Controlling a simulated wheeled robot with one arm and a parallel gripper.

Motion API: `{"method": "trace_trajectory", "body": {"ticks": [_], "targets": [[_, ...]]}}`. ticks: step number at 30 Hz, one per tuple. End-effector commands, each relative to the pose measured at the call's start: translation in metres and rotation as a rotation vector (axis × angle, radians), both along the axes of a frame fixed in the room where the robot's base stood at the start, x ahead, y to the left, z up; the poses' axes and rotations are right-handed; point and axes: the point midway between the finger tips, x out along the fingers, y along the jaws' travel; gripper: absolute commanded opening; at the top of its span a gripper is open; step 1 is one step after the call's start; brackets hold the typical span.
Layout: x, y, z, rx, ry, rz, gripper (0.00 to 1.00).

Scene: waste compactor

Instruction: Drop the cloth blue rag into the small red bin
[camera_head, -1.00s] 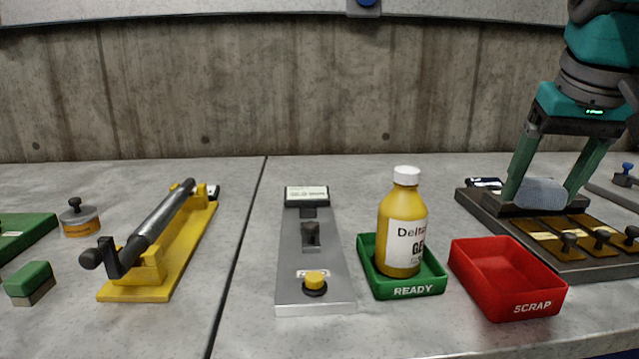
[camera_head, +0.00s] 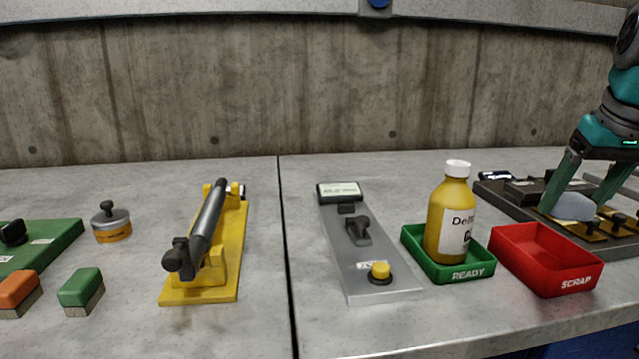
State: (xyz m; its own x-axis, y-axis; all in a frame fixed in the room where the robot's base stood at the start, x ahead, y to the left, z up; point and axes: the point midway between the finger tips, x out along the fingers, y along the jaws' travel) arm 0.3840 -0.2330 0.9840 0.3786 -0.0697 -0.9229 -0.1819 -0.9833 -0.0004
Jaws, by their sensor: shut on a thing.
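My gripper (camera_head: 580,204) is at the right side of the view, its green fingers shut on a pale blue-grey rag (camera_head: 573,207). The rag is bunched between the fingertips, just above or at the dark board; I cannot tell whether it touches it. The small red bin (camera_head: 525,272), marked SCRAP, stands in front and to the left of the rag. The inside of the bin that shows is empty.
A green tray (camera_head: 433,268) marked READY holds a yellow bottle (camera_head: 450,222) left of the red bin. A dark board with brass plates (camera_head: 612,226) lies behind and right. A grey fixture (camera_head: 355,255) and a yellow fixture (camera_head: 236,262) stand further left.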

Motion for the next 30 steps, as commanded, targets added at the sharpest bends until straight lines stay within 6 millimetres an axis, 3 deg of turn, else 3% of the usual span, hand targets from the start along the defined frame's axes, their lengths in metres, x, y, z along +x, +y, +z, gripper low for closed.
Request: {"method": "trace_trajectory", "body": {"ticks": [6, 18, 19, 25, 30], "targets": [[0.0, -0.006, -0.02, 0.002, 0.003, -0.001, 0.0], [0.0, -0.008, -0.022, 0.0, 0.001, 0.0, 0.0], [0.0, -0.008, -0.022, 0.0, 0.001, 0.0, 0.77], [0.0, -0.007, -0.022, 0.0, 0.001, 0.0, 0.99], [0.0, -0.007, -0.022, 0.0, 0.001, 0.0, 1.0]]}}
